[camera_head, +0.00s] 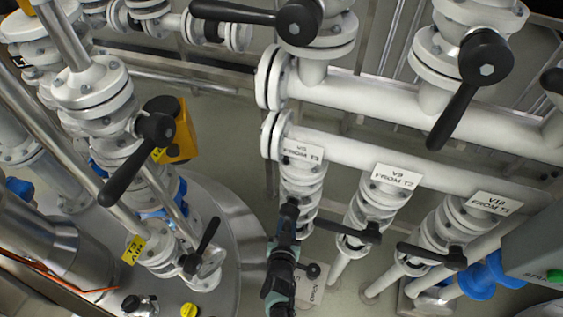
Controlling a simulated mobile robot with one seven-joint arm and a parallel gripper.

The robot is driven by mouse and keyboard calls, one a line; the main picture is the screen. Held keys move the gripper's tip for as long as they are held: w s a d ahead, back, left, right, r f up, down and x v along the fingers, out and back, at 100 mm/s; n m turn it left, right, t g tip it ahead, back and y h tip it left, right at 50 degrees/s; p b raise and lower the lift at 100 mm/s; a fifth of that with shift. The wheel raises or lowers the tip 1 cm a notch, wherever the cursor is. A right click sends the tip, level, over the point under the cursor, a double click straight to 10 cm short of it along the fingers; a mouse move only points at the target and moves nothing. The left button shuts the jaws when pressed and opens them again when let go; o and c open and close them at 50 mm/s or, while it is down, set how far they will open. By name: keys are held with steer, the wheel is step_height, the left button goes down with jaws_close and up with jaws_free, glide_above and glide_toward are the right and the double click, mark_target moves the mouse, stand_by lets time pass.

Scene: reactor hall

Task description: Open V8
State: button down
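The label "V8 FROM T3" (302,153) hangs on the white upper pipe in the middle of the head view. The white flanged V8 valve body (303,187) is below it. My gripper (289,214), dark with a teal-grey wrist, reaches up from the bottom edge to the lower left side of this valve. Dark parts overlap there, so V8's handle cannot be told apart from my gripper. Its fingers are too small and dark to show whether they are open, shut or touching the handle.
V9's black handle (345,232) and V10's black handle (430,253) point left, to the right of V8. A large steel tank (235,240) and valve-fitted pipes stand at the left. Black-handled valves hang above. A green-grey box (540,240) is at the right.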

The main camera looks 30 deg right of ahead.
steer(key=shift+s+d+f, duration=0.2)
steer(key=shift+s+d, duration=0.1)
steer(key=shift+s, duration=0.25)
steer(key=c, duration=0.7)
jaws_free()
steer(key=shift+w+r, duration=0.15)
steer(key=shift+p+v, duration=5)
steer(key=shift+v, duration=1.5)
